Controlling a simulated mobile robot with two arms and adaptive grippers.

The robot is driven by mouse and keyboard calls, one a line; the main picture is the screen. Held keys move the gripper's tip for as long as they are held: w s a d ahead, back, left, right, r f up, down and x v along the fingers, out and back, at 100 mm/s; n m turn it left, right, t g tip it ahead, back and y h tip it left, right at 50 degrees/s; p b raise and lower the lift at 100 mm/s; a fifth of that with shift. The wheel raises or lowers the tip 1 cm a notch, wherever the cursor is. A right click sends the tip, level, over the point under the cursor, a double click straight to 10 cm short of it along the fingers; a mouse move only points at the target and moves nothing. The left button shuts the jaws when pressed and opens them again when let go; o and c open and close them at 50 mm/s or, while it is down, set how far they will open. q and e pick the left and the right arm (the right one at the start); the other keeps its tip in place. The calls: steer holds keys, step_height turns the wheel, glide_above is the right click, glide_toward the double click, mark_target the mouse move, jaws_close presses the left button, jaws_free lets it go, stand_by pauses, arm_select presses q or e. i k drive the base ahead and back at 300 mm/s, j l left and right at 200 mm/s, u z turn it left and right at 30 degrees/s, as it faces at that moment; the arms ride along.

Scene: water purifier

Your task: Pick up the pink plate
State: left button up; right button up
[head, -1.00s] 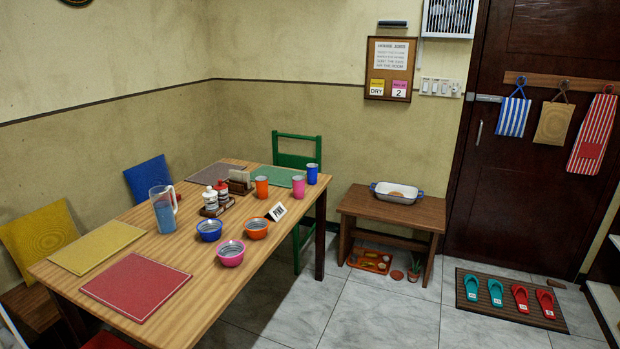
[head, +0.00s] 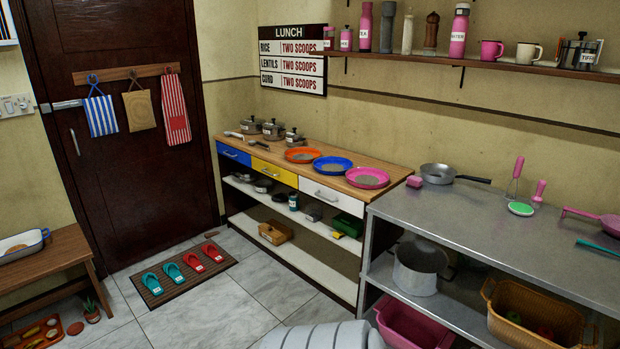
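The pink plate (head: 367,177) lies on the wooden top of the low cabinet (head: 262,158), near its right end. It is round with a raised pink rim and a greyish centre. A blue plate (head: 332,166) lies just left of it, and an orange plate (head: 302,155) lies farther left. Neither of my grippers shows in the head view, so I cannot see whether they are open or shut.
A metal counter (head: 520,245) with a pan (head: 437,174) and pink utensils adjoins the cabinet on the right. A mat with slippers (head: 188,273) lies on the floor before the cabinet. A wooden bench (head: 50,258) stands at left. Tiled floor lies between.

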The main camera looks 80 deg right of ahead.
mark_target(366, 177)
steer(key=z, duration=3.05)
steer(key=i+j+z, duration=0.35)
steer(key=i+j, duration=1.2)
